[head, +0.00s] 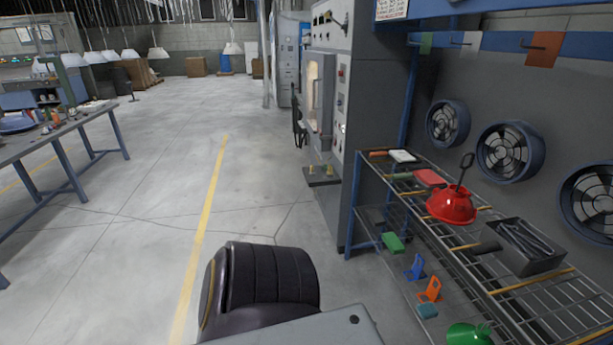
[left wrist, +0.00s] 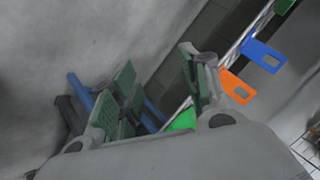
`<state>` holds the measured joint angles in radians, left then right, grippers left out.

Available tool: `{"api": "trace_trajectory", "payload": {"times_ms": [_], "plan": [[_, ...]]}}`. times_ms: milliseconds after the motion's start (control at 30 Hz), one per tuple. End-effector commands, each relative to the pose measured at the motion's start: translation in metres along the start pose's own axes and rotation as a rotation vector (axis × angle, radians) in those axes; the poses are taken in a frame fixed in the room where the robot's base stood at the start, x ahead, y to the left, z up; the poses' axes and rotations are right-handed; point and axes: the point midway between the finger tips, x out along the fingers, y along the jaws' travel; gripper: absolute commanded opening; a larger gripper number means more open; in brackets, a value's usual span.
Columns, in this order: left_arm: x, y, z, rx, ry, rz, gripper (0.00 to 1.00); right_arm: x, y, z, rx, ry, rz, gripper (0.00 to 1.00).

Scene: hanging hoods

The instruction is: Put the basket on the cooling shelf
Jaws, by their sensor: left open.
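The wire shelf rack (head: 490,285) stands at the right of the head view, below round wall fans; I take it as the cooling shelf. No clear wire basket shows. A dark open box (head: 525,247) holding thin grey rods sits on its upper level, but I cannot tell whether it is the basket. My left gripper (left wrist: 160,68) shows only in the left wrist view, with green-padded fingers apart and nothing seen held. Beyond it are a blue tag (left wrist: 263,56), an orange tag (left wrist: 237,86) and a bright green thing (left wrist: 182,121). My right gripper is in neither view.
A red hood (head: 451,206) with a hook stands on the upper level behind the box. Small coloured parts lie on the lower level. A grey machine cabinet (head: 375,110) rises beyond the rack. A workbench (head: 60,130) stands far left; the floor (head: 150,190) between is clear.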

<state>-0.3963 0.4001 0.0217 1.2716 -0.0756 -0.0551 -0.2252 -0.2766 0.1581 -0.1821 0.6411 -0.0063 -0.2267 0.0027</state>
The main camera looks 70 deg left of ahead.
Motion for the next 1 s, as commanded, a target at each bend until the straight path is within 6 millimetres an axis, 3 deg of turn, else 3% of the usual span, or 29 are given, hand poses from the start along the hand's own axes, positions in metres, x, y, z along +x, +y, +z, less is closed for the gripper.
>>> {"api": "trace_trajectory", "payload": {"times_ms": [33,267,600,800,1000], "plan": [[0.001,0.023,0.016,-0.03,-0.038,0.028,0.46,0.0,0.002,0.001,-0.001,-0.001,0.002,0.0],[-0.006,0.123,0.083,-0.152,-0.21,0.147,0.46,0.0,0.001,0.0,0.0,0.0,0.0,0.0],[-0.052,0.27,0.157,-0.29,-0.466,0.312,0.46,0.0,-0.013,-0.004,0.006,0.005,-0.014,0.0],[-0.083,0.326,0.181,-0.331,-0.576,0.376,0.46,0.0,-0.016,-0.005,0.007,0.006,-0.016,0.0],[-0.094,0.343,0.188,-0.343,-0.612,0.395,0.46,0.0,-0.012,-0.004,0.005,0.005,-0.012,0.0]]}}
